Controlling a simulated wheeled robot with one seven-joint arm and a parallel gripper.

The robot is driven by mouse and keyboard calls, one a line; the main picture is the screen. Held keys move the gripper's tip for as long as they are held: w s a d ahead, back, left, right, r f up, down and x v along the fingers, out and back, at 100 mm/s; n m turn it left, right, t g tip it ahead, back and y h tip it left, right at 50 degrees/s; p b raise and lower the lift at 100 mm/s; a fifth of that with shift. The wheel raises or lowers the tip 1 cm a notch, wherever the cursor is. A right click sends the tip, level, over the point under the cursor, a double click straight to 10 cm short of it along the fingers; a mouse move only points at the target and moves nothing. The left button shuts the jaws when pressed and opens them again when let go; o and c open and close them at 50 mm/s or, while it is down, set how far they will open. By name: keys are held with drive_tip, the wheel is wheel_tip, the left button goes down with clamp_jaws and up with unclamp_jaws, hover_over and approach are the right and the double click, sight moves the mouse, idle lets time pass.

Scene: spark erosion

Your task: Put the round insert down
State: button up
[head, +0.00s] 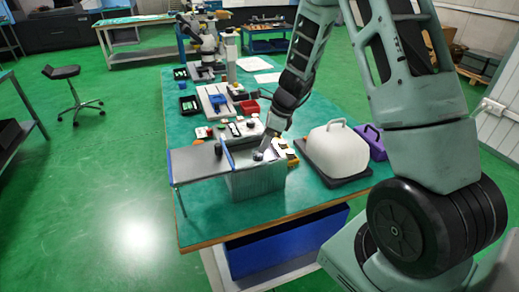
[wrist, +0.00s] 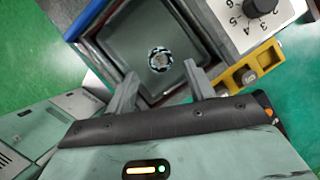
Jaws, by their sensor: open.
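The round insert (wrist: 159,59) shows in the wrist view as a small ring-like disc with a dark and light pattern. It appears to lie on the grey floor of a square, dark-rimmed tank (wrist: 205,28). My gripper (wrist: 161,79) is open, its two grey fingers spread wide with nothing between them. The insert shows just beyond the fingertips, roughly midway between them and apart from both. In the head view my gripper (head: 264,149) reaches down at the grey box-shaped machine at the near end of the bench. The insert cannot be made out clearly there.
A dial panel (wrist: 262,15) and a yellow-edged block (wrist: 250,75) stand right beside the tank. In the head view a white domed cover (head: 338,150) and a purple case (head: 372,142) stand to the right. Small trays and machines line the green bench behind.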

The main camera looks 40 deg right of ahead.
drive_tip(key=v, duration=0.5)
drive_tip(key=s+a+r+n+g, duration=0.1)
drive_tip(key=s+a+r+n, duration=0.1)
drive_tip(key=s+a+n, duration=0.35)
drive_tip(key=s+a+r+n+g, duration=0.1)
drive_tip(key=s+a+r+n, duration=0.1)
drive_tip(key=a+n, duration=0.6)
drive_tip(key=s+a+r+n+g, duration=0.1)
drive_tip(key=s+a+r+n, duration=0.15)
drive_tip(key=a, duration=0.75)
drive_tip(key=s+a+r+n+h, duration=0.1)
drive_tip(key=s+a+n, duration=0.2)
drive_tip(key=s+n, duration=0.6)
drive_tip(key=s+a+n+h, duration=0.1)
drive_tip(key=s+a+n, duration=0.2)
drive_tip(key=s+n, duration=0.5)
drive_tip(key=shift+s+r+n+h, duration=0.35)
drive_tip(key=shift+r+n+h, duration=0.05)
drive_tip(key=shift+n, duration=0.3)
